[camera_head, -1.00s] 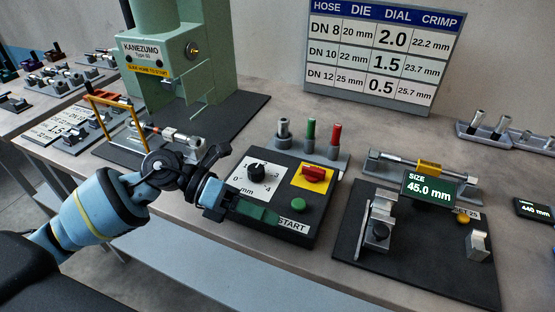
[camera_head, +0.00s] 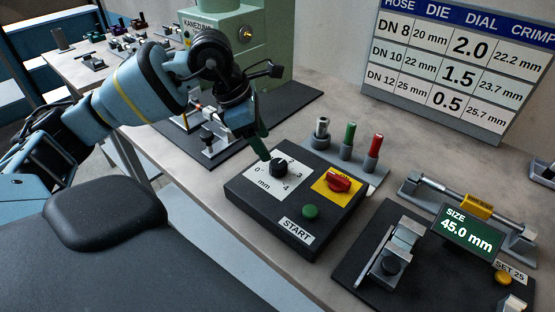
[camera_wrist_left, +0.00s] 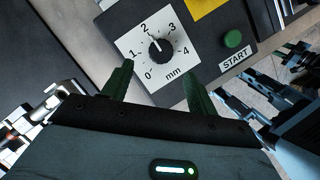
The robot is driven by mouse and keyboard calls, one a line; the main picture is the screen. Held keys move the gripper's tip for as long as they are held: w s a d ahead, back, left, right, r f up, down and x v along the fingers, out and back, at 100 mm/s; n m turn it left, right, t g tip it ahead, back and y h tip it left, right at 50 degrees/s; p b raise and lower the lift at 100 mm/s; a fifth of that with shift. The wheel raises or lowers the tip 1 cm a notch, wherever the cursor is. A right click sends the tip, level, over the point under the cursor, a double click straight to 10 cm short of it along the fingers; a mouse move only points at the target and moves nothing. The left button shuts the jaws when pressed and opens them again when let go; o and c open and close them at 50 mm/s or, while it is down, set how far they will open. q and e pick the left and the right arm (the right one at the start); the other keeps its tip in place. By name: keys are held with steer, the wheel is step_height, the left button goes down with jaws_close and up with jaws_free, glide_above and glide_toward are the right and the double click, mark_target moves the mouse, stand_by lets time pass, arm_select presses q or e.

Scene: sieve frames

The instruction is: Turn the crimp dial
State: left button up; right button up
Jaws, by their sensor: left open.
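The crimp dial (camera_head: 279,167) is a black knob on a white plate marked 0 to 4 mm, on the dark control box (camera_head: 240,195). In the left wrist view the dial (camera_wrist_left: 160,47) has its white pointer mark up and slightly left, toward about 2. My left gripper (camera_head: 264,150) is just above and behind the dial in the head view. In the left wrist view my left gripper (camera_wrist_left: 158,74) is open and empty, its green fingers spread below the dial, apart from it. Dark and blue-grey parts at the right there may be my right arm; its jaws are unclear.
The box also carries a red switch (camera_head: 339,182) and a green START button (camera_head: 310,212). Pegs stand in a rack (camera_head: 352,162) behind it. A fixture plate with a 45.0 mm display (camera_head: 469,230) lies right. A green press (camera_head: 270,60) stands behind my arm. The chart (camera_head: 455,65) lists dial settings.

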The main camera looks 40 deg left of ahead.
mark_target(277, 163)
arm_select(q)
steer(key=x, duration=0.6)
steer(key=shift+d, duration=0.1)
steer(key=shift+w+d+f, duration=0.2)
steer(key=shift+w+f, duration=0.05)
steer(key=shift+f, duration=0.3)
arm_select(e)
steer(key=shift+s, duration=0.1)
arm_select(q)
steer(key=shift+c, duration=0.5)
steer(key=c, duration=0.9)
arm_select(e)
steer(key=shift+w+r, duration=0.1)
steer(key=shift+w, duration=0.1)
